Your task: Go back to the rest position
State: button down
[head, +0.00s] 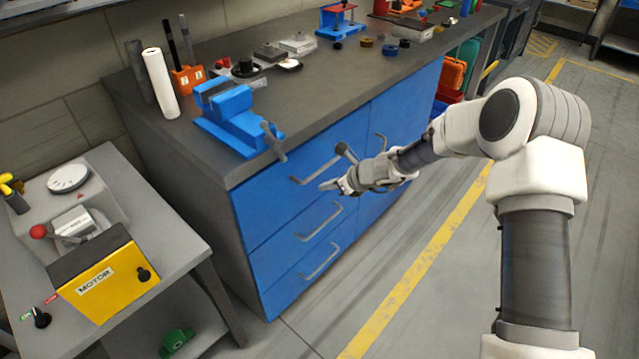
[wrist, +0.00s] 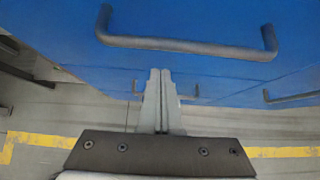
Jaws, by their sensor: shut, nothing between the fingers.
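My gripper (head: 335,186) is in front of the blue drawers of the workbench in the head view. In the wrist view my gripper (wrist: 160,72) shows its two fingers side by side, closed together with nothing between them. The top drawer's grey handle (wrist: 185,46) is close above the fingertips in that view, apart from them. In the head view the fingertips appear just below and right of the top drawer handle (head: 312,176). Whether they touch the drawer front cannot be told from the head view.
The workbench top (head: 330,95) carries a blue vise (head: 235,118), a white roll (head: 160,82) and small parts. A side table (head: 185,235) with a yellow motor box (head: 105,278) stands at the left. Floor with a yellow line (head: 405,285) is clear at the right.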

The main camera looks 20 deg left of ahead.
jog(key=s+d+r+n+h+p, duration=0.1)
jog(key=s+d+r+n, duration=0.6)
jog(key=r, duration=0.5)
jog(key=s+d+r+n+h+p, duration=0.1)
jog(key=s+d+r+n+h, duration=0.1)
jog(key=s+d+r+n, duration=0.6)
jog(key=s+d+r+n+t+h, duration=0.1)
jog(key=s+d+r+n+h, duration=0.3)
jog(key=s+d, duration=0.5)
jog(key=s+d+r+n+t+h, duration=0.1)
jog(key=s+d+r+n+h, duration=0.15)
jog(key=s+d+r, duration=0.65)
notch_tip(320, 180, up, 12)
jog(key=w+d+p, duration=0.1)
jog(key=p, duration=1.3)
jog(key=shift+w+d+n+y+p, duration=0.35)
jog(key=shift+n, duration=0.1)
jog(key=shift+f, duration=0.1)
